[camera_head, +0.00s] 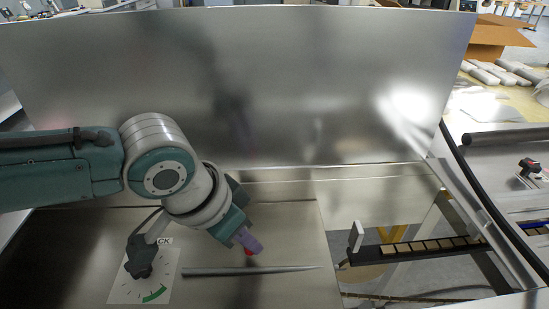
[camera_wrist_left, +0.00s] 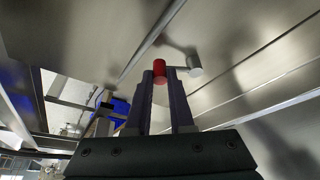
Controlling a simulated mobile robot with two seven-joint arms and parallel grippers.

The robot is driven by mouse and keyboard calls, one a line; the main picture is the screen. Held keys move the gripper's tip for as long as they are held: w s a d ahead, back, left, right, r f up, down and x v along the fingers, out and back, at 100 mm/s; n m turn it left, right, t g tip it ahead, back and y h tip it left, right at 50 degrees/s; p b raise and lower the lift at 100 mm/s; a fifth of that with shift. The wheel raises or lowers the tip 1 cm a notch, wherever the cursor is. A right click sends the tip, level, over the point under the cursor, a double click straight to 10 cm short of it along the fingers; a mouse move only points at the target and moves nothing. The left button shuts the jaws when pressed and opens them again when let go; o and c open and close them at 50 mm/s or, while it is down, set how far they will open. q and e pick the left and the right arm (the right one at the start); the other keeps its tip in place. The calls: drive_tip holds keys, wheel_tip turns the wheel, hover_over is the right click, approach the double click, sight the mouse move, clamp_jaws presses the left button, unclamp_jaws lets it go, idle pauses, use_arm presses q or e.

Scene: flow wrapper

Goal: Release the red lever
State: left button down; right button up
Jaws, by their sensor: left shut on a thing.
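The red lever shows as a small red end (camera_head: 249,252) just under my left gripper (camera_head: 246,243) in the head view, mostly hidden by the purple fingers. In the left wrist view the red cylindrical grip (camera_wrist_left: 159,68) sits between the two fingertips. A short light arm links it to a grey round pivot (camera_wrist_left: 195,67) on the metal surface. My left gripper is shut on the red grip. My right gripper is not in view.
A dial plate (camera_head: 155,291) with a black knob (camera_head: 139,259) lies left of the gripper. A tall metal panel (camera_head: 250,90) stands behind. An opening at right shows a dark conveyor with several brown blocks (camera_head: 432,245). A cardboard box (camera_head: 497,34) stands at far right.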

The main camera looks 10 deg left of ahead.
use_arm(q)
drive_tip(key=shift+d+n, duration=0.1)
drive_tip(key=shift+n, duration=0.2)
drive_tip(key=shift+f, duration=0.1)
drive_tip(key=c, duration=0.8)
unclamp_jaws()
drive_tip(key=shift+r+p, duration=0.3)
drive_tip(key=shift+r, duration=0.2)
drive_tip(key=p+v, duration=0.3)
drive_tip(key=v, duration=0.6)
drive_tip(key=shift+s, duration=0.2)
